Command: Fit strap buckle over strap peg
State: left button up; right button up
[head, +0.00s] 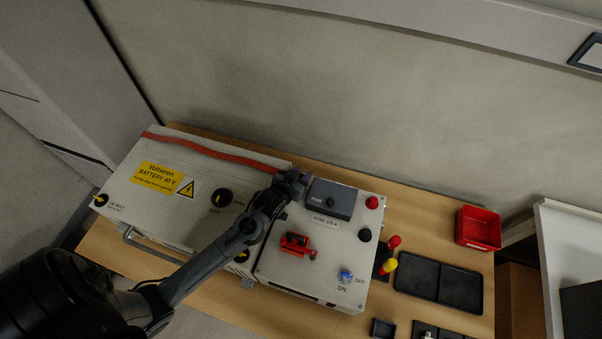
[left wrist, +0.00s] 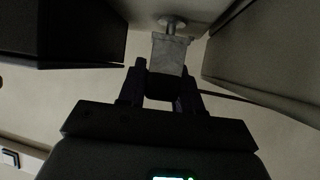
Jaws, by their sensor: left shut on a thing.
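The red-orange strap (head: 210,150) runs along the back of the light battery box, and its right end goes to my left gripper (head: 293,183). In the left wrist view my left gripper (left wrist: 162,85) is shut on a pale grey plate, which I take as the strap buckle (left wrist: 168,54). A round-headed metal post, likely the strap peg (left wrist: 172,21), stands just past the buckle's far end. I cannot tell whether the buckle is around the peg or only beside it. In the head view the gripper hides both. My right gripper is not in view.
A grey fuse block (head: 332,198) sits close right of the gripper. A red clamp-like part (head: 297,244), red knob (head: 372,202) and blue switch (head: 345,276) are on the same panel. Black trays (head: 438,281) and a red bin (head: 478,228) lie to the right on the wooden table.

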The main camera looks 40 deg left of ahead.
pick_arm(q)
jog(key=shift+f+b, duration=0.3)
jog(key=shift+f, duration=0.25)
dwell(0.4)
jog(key=o, duration=0.8)
jog(key=shift+s+d+r+p, duration=0.1)
jog(key=shift+s+r+p, duration=0.4)
jog(key=shift+p, duration=0.35)
jog(key=p+v, duration=0.7)
jog(key=shift+s, duration=0.2)
jog(key=shift+p+v, duration=1)
jog(key=shift+v, duration=0.05)
jog(key=shift+s+f, duration=0.1)
jog(key=shift+s, duration=0.05)
